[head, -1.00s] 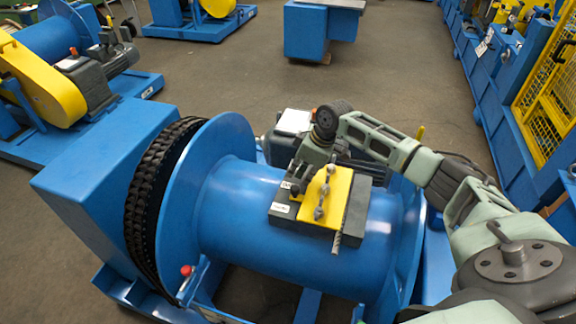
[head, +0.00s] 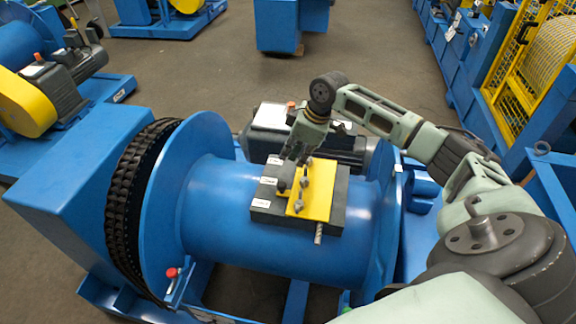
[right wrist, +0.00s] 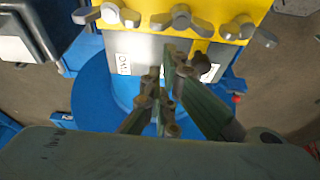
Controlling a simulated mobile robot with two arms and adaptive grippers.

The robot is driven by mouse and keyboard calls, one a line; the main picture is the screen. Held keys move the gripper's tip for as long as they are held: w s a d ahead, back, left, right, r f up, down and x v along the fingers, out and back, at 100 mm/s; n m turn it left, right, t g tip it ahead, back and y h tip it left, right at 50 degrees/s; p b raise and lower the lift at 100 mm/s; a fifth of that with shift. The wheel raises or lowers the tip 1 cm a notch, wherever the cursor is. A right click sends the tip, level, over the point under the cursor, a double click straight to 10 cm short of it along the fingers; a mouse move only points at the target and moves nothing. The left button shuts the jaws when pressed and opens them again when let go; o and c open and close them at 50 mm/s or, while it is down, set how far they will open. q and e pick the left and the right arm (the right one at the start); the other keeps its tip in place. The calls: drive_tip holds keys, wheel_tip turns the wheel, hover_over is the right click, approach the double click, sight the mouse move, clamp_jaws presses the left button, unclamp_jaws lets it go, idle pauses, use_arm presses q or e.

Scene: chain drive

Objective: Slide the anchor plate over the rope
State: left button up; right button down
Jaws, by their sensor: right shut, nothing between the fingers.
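The yellow anchor plate (head: 318,188) lies on a dark block (head: 340,212) on top of the blue drum (head: 225,215). Several grey wing nuts sit on the plate. The end of a grey rope (head: 318,234) sticks out past the plate's near edge; the rest is hidden. My right gripper (head: 290,172) points down at the left side of the plate. In the right wrist view its fingers (right wrist: 165,105) are shut and empty, just off the plate's edge (right wrist: 222,55). Whether they touch it I cannot tell. My left gripper is not in view.
White labels (head: 260,203) mark the block's left side. A chain (head: 130,200) runs around the drum's left flange (head: 180,190). A motor (head: 345,148) stands behind the drum. A yellow cage (head: 520,60) is at the right. Open floor (head: 200,75) lies behind.

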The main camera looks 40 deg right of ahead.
drive_tip(key=v, duration=0.5)
drive_tip(key=shift+r, duration=0.2)
drive_tip(key=shift+f, duration=0.1)
